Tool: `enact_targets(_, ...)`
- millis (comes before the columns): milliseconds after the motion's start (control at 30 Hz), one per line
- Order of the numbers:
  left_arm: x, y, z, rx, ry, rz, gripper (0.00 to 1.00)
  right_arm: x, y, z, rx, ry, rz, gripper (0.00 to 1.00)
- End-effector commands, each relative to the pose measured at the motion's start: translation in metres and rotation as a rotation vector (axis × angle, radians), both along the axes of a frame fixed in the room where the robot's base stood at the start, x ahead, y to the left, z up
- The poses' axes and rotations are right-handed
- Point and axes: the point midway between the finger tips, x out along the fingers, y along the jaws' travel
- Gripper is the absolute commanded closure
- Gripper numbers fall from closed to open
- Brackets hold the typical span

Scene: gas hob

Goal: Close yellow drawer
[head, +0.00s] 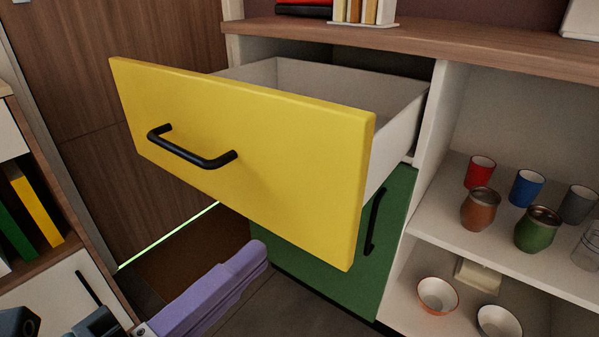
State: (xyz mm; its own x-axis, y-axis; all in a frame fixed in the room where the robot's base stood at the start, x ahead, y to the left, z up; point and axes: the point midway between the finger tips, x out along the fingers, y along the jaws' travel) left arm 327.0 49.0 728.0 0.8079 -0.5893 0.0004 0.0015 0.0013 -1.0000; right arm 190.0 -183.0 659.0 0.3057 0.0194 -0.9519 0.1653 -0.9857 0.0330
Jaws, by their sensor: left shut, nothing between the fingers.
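The yellow drawer (270,165) is pulled well out of the cabinet, and its white inside shows behind the front panel. Its black bar handle (190,150) is on the left part of the panel. My left gripper (256,254), with purple fingers, is below the drawer front at the bottom of the head view. Its fingers are shut together with nothing between them, and it appears apart from the drawer. My right gripper is not in view.
A green door (330,260) with a black handle (375,221) is below the drawer. Open shelves (455,225) on the right hold cups and bowls. A bookshelf (55,262) stands at the left. The wooden countertop (420,42) is above.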

Motion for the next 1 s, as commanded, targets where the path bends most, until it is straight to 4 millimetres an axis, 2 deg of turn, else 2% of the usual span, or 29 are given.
enact_targets(200,0.037,-0.027,0.000,-0.001,-0.004,0.000,1.00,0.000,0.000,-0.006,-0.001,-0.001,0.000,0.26)
enact_targets(400,0.058,-0.042,0.000,-0.001,-0.001,0.002,1.00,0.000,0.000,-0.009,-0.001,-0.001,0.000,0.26)
enact_targets(600,0.064,-0.046,0.000,-0.001,0.001,0.002,1.00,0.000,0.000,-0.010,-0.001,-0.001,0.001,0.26)
enact_targets(1000,0.063,-0.046,0.000,-0.002,0.001,0.002,1.00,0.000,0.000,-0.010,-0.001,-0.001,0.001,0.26)
